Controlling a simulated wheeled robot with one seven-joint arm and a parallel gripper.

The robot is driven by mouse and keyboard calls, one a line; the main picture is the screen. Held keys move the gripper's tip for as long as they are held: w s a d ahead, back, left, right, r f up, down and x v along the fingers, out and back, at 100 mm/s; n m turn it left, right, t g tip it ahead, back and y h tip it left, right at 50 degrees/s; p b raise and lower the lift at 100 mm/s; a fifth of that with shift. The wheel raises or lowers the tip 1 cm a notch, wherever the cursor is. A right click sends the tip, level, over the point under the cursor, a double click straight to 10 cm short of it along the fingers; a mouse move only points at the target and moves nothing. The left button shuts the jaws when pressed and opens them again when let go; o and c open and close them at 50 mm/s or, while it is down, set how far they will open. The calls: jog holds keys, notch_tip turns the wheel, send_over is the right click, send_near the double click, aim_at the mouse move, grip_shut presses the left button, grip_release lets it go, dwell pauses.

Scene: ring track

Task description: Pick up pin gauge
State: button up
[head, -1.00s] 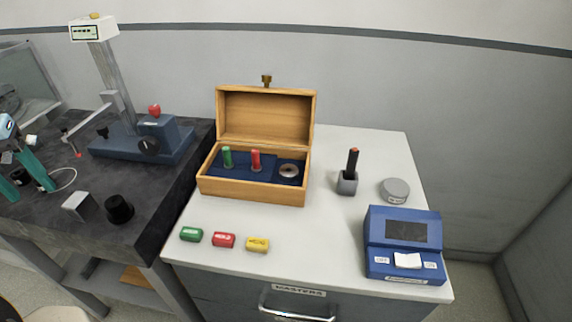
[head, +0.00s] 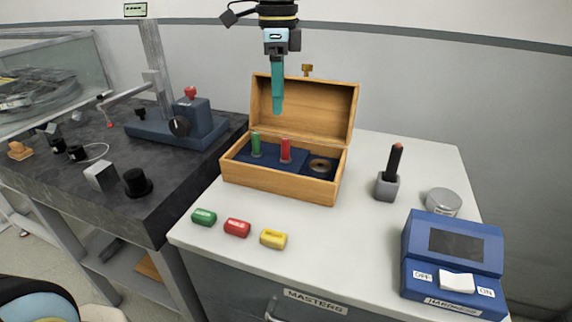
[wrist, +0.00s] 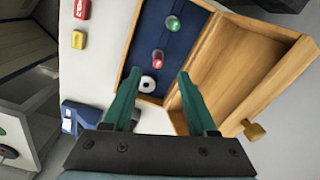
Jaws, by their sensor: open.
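A wooden box (head: 250,183) stands open on the white cabinet top. In its blue insert stand a green pin (head: 255,144) and a red pin (head: 286,149), with a metal ring (head: 319,165) to their right. The wrist view shows the green pin (wrist: 172,23), the red pin (wrist: 158,57) and the ring (wrist: 148,84) beyond my fingers. A black, orange-tipped rod (head: 395,161) stands in a grey block (head: 387,187) right of the box. My gripper (head: 277,112) is open and empty, pointing down above the box, apart from the pins. The pictures do not name which is the pin gauge.
The raised lid (head: 325,110) stands close to my gripper. Green (head: 204,217), red (head: 237,228) and yellow (head: 274,239) tags lie in front of the box. A blue device (head: 452,255) and a round grey disc (head: 443,202) are at right. A dark bench (head: 140,212) is at left.

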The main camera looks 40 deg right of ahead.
aim_at(286, 139)
jog(key=shift+s+d+f+m, duration=0.25)
jog(key=shift+s+d+m, duration=0.05)
jog(key=shift+s, duration=0.05)
notch_tip(286, 139, down, 4)
jog(key=shift+f+p, duration=0.2)
jog(key=shift+p, duration=0.1)
jog(key=shift+s+d+f+p, duration=0.1)
jog(key=shift+f+p, duration=0.2)
jog(key=shift+f, duration=1.15)
jog(key=shift+s+d+f+p, duration=0.1)
jog(key=shift+f+p, duration=0.15)
jog(key=shift+f, duration=1.15)
grip_shut()
